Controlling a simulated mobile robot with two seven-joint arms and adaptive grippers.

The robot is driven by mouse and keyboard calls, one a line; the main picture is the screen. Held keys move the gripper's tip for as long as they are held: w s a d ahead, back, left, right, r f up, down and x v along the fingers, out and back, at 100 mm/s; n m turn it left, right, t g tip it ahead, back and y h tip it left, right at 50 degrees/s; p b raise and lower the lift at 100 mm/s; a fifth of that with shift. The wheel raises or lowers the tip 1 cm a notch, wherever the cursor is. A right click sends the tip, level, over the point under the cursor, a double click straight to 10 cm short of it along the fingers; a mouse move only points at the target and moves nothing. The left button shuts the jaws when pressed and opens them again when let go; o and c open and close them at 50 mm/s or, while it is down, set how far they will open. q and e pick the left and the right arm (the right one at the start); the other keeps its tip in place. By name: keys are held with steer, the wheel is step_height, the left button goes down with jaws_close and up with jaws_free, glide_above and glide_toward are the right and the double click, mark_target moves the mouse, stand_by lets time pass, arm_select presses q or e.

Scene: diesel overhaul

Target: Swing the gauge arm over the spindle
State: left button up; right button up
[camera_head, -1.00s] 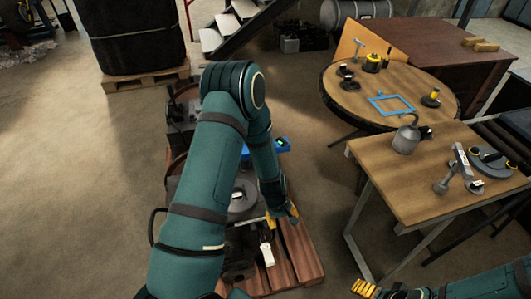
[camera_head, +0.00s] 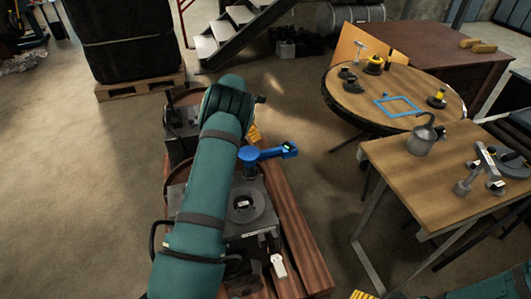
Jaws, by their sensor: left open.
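The blue gauge arm (camera_head: 270,153) has a round hub at its left end and a small dark display at its right end, pointing right. A grey round plate with a small central fitting (camera_head: 243,206), which looks like the spindle, sits in front of and below the hub. The arm's right end is off to the side of the plate. My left gripper (camera_head: 254,133) is open, just behind the blue arm; my own arm hides most of it, and I cannot tell whether it touches. My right gripper (camera_head: 362,295) barely shows at the bottom edge.
The machine stands on a reddish wooden pallet (camera_head: 301,245). A white-tagged part (camera_head: 278,266) is at its front. To the right are a wooden table (camera_head: 400,185) with an oil can (camera_head: 422,140) and a round table (camera_head: 355,108). Open floor lies between.

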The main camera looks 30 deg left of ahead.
mark_target(265, 151)
arm_select(q)
steer(key=b+x, duration=0.2)
steer(key=x, duration=1)
steer(key=shift+f, duration=0.25)
jaws_close()
